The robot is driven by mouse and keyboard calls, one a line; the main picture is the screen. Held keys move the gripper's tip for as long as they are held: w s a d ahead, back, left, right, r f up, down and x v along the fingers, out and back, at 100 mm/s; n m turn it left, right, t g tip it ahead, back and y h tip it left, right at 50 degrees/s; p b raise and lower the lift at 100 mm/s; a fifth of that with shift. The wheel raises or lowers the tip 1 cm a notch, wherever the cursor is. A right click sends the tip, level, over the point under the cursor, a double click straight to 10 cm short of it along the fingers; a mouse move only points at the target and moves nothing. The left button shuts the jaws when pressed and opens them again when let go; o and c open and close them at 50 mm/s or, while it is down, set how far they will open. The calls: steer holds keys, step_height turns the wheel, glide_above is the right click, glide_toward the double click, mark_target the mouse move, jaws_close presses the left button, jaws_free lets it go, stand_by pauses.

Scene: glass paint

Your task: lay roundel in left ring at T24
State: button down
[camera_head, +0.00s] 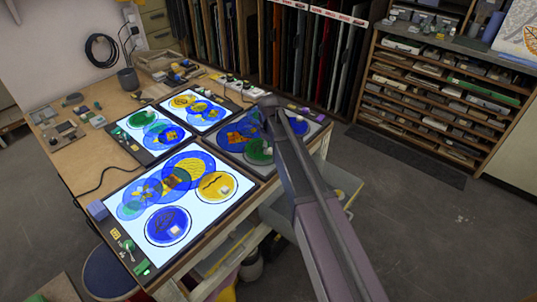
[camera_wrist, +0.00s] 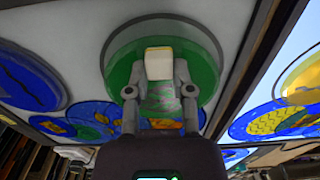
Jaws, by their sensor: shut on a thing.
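In the wrist view my gripper (camera_wrist: 159,92) is shut on the cream block-shaped knob (camera_wrist: 158,62) of a green roundel (camera_wrist: 205,70). The roundel's face lies close over a grey, unlit panel; I cannot tell whether it touches. A paler rim shows around its upper edge. In the head view the green roundel (camera_head: 255,156) is at the front of the dim panel (camera_head: 292,153), partly beside my arm. My arm hides the gripper there. Overlapping blue rings with orange and yellow (camera_head: 236,133) lie behind the roundel. No T24 label is legible.
A blue roundel (camera_head: 299,127) lies at the dim panel's right. A large lit panel (camera_head: 126,187) in front holds blue (camera_head: 160,229) and yellow (camera_head: 218,184) roundels plus overlapping rings. Two smaller lit panels stand behind. A pot (camera_head: 128,79) stands at the bench's back.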

steer(key=shift+f+b, duration=0.35)
steer(key=shift+f, duration=0.3)
steer(key=shift+f, duration=0.15)
steer(key=shift+c, duration=2.4)
jaws_free()
steer(key=shift+r, duration=0.25)
step_height(320, 180, up, 12)
steer(key=p, duration=1.2)
steer(key=shift+f, duration=0.1)
steer(key=s+d+m, duration=1)
steer(key=s+d, duration=1)
steer(key=s, duration=0.3)
steer(key=shift+s, duration=0.35)
